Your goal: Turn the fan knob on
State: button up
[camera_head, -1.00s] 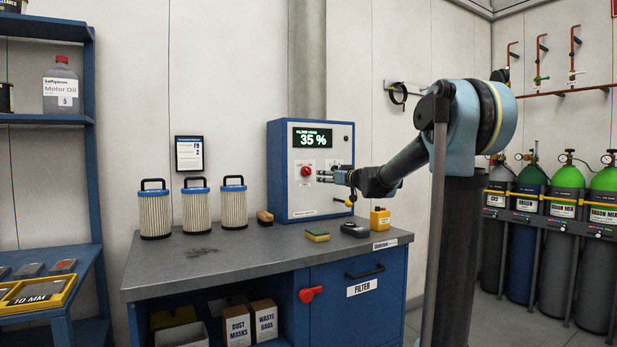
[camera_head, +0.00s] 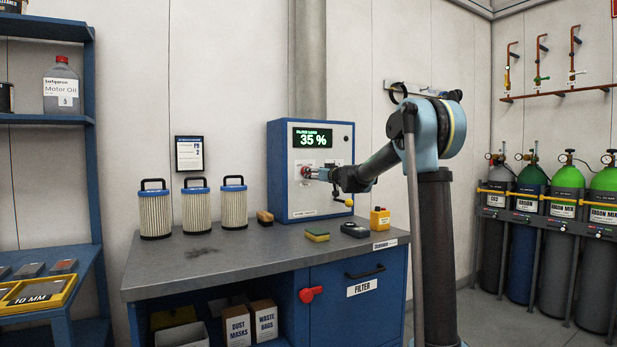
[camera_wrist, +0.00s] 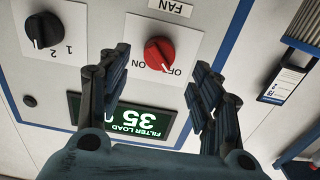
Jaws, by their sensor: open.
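The blue control box (camera_head: 280,185) stands at the back of the workbench, its display reading 35 %. In the wrist view, which is upside down, the red fan knob (camera_wrist: 160,54) sits on a white plate with OFF and ON labels under a FAN label. Its white mark appears to point to the OFF side. My gripper (camera_wrist: 162,60) is open, one finger on each side of the knob; contact is not clear. In the head view, my gripper (camera_head: 313,173) is at the box front and partly hides the red knob (camera_head: 305,171).
A black knob (camera_wrist: 43,30) marked 1 and 2 is on the same panel. The workbench (camera_head: 215,255) carries several filters (camera_head: 196,206), a sponge (camera_head: 317,234), a dark device (camera_head: 354,229) and a yellow bottle (camera_head: 380,218).

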jog(key=x, duration=0.6)
jog(key=shift+w+a, duration=0.1)
jog(key=c, duration=1.1)
